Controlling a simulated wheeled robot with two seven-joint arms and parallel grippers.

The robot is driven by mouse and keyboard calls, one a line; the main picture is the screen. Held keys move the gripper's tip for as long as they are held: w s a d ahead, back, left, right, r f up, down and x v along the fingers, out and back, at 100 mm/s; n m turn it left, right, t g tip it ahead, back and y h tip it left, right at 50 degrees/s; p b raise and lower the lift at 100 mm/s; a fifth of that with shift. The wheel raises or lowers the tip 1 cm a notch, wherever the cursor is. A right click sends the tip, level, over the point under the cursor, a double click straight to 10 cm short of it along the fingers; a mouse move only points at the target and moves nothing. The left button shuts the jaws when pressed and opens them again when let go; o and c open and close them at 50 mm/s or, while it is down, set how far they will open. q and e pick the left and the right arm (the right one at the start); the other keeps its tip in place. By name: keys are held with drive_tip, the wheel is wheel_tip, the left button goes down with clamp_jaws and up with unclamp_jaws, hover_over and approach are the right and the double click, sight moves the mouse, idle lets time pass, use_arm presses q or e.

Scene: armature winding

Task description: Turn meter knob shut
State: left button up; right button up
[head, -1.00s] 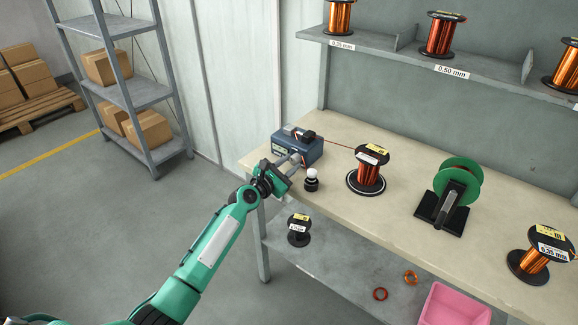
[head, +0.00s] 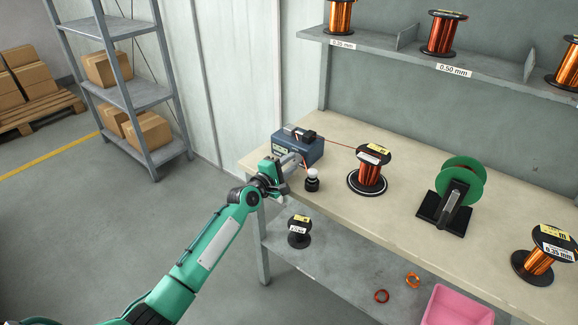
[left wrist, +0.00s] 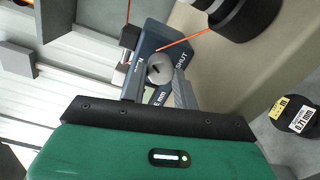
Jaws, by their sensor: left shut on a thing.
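The meter is a blue-grey box (head: 305,148) at the left end of the workbench; it also shows in the left wrist view (left wrist: 150,40). Its round grey knob (left wrist: 160,68) has a dark slot across its face. The word SHUT is printed on the box to the right of the knob. My left gripper (head: 291,163) is at the front of the meter. In the left wrist view its fingers (left wrist: 160,82) stand on both sides of the knob, shut on it. In the head view the gripper hides the knob. My right gripper is not in view.
An orange wire runs from the meter to a copper spool (head: 369,172). A small black pot with a white top (head: 312,180) stands close to the gripper's right. A green reel (head: 460,185) is farther right on the bench (head: 395,222). A spool (head: 299,232) sits on the lower shelf.

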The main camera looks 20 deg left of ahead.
use_arm(q)
drive_tip(key=m, duration=0.9)
drive_tip(key=shift+m, duration=0.9)
drive_tip(key=m+p, duration=0.1)
drive_tip(key=m, duration=0.1)
drive_tip(key=shift+d+m, duration=0.1)
drive_tip(key=shift+m, duration=0.3)
drive_tip(key=m, duration=0.2)
drive_tip(key=shift+m, duration=0.3)
drive_tip(key=shift+s+f+m+p, duration=0.1)
drive_tip(key=shift+m+p, duration=0.65)
drive_tip(key=shift+m, duration=1.85)
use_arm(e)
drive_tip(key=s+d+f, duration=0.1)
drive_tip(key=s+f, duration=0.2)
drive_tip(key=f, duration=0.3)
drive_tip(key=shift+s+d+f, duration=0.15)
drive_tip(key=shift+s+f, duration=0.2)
